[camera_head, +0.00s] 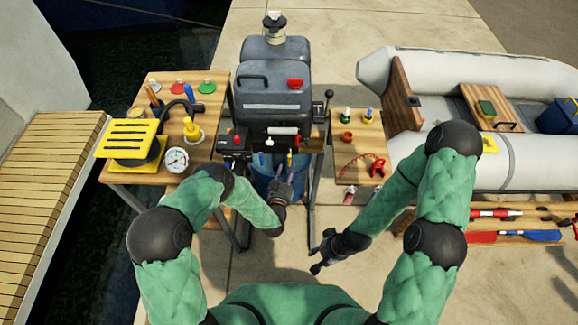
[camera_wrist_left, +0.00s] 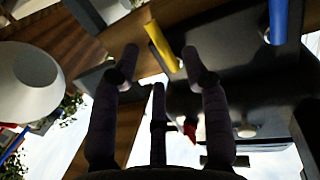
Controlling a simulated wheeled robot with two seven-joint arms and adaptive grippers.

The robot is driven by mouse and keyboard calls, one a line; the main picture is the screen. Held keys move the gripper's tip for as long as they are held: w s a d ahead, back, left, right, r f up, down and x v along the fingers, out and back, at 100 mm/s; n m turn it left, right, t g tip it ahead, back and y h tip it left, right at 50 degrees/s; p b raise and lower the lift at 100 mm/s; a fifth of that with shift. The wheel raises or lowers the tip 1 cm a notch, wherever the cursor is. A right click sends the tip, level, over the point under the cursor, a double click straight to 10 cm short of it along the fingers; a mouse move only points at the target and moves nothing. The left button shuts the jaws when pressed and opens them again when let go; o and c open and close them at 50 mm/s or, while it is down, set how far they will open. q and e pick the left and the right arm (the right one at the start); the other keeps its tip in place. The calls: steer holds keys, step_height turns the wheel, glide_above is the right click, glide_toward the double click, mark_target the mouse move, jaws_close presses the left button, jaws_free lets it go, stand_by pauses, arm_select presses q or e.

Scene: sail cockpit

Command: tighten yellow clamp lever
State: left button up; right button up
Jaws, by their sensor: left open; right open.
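The yellow clamp lever (camera_wrist_left: 160,47) is a short yellow bar seen in the left wrist view, tilted, with a wooden part behind it. It shows as a small yellow sliver (camera_head: 290,158) below the outboard motor in the head view. My left gripper (camera_wrist_left: 161,66) is open, with its two fingertips on either side of the lever's line. Whether they touch it I cannot tell. In the head view my left gripper (camera_head: 284,172) is just below the lever. My right gripper (camera_head: 318,262) is open and empty, low over the concrete.
A blue bar (camera_wrist_left: 277,22) sits right of the lever. The grey outboard motor (camera_head: 275,95) stands above. A wooden side table (camera_head: 150,178) with a gauge and yellow items is at left, a small shelf (camera_head: 358,150) at right. An inflatable boat (camera_head: 430,65) lies further right.

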arm_select(q)
steer(key=v, duration=0.8)
steer(key=shift+s, duration=0.35)
steer(key=shift+a+f, duration=0.15)
steer(key=s+a+f+n+g, duration=0.2)
steer(key=s+a+f+g, duration=0.2)
steer(key=f+g, duration=0.3)
steer(key=s+a+r+n+g, duration=0.1)
steer(key=s+g, duration=0.3)
steer(key=s, duration=0.4)
steer(key=s+a+r+n+g+p, duration=0.1)
steer(key=s+g, duration=0.4)
steer(key=s, duration=0.4)
steer(key=shift+r+n+h, duration=0.4)
steer(key=shift+s, duration=0.15)
